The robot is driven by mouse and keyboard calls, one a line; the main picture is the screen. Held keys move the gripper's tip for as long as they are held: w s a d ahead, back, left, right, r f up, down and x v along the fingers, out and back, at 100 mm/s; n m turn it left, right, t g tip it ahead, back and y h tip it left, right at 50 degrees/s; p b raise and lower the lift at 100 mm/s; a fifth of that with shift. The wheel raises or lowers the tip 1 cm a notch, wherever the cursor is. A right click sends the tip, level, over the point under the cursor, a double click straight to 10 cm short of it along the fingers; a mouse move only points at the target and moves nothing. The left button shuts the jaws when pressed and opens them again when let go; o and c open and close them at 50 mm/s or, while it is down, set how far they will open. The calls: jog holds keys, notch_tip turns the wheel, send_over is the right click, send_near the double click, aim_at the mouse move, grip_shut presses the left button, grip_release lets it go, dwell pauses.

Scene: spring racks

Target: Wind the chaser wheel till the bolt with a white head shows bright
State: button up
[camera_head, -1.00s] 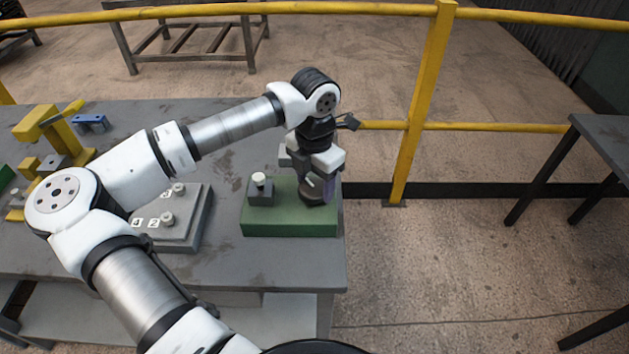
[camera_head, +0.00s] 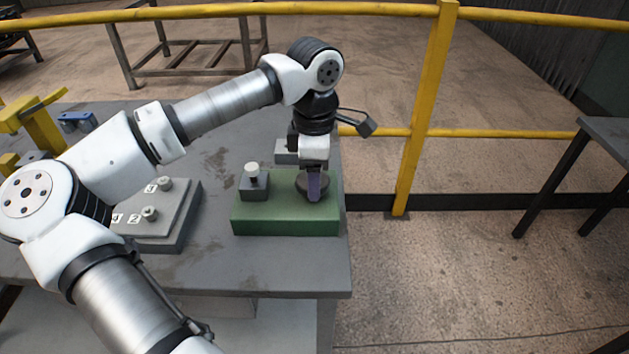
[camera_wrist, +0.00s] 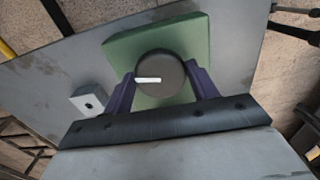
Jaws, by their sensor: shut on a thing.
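The chaser wheel, a dark round knob (camera_head: 312,187), sits on the right part of a green base (camera_head: 285,222). In the wrist view the wheel (camera_wrist: 160,72) bears a white bar mark pointing left. My gripper (camera_head: 314,190) points down over it. Its purple fingers lie on either side of the wheel in the wrist view (camera_wrist: 160,88), shut on it. The bolt with a white head (camera_head: 252,168) stands upright in a small dark block on the left of the base. Its head looks pale, and I cannot tell whether it is lit. The wrist view does not show it.
A grey plate (camera_head: 180,228) with knobs and number labels lies left of the base. A grey block (camera_head: 285,152) stands behind the base, beside my gripper. A yellow rail (camera_head: 420,110) runs beyond the table (camera_head: 225,275). A yellow fixture (camera_head: 40,125) is at far left.

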jog(key=m+b, duration=0.2)
jog(key=m, duration=0.3)
jog(key=shift+s+m, duration=0.1)
jog(key=shift+m, duration=0.2)
jog(key=shift+m+b, duration=0.7)
jog(key=shift+m, duration=1.4)
jog(key=o, duration=1)
jog(key=shift+c, duration=0.2)
jog(key=shift+r, duration=0.1)
notch_tip(320, 180, up, 14)
jog(key=shift+f, duration=0.2)
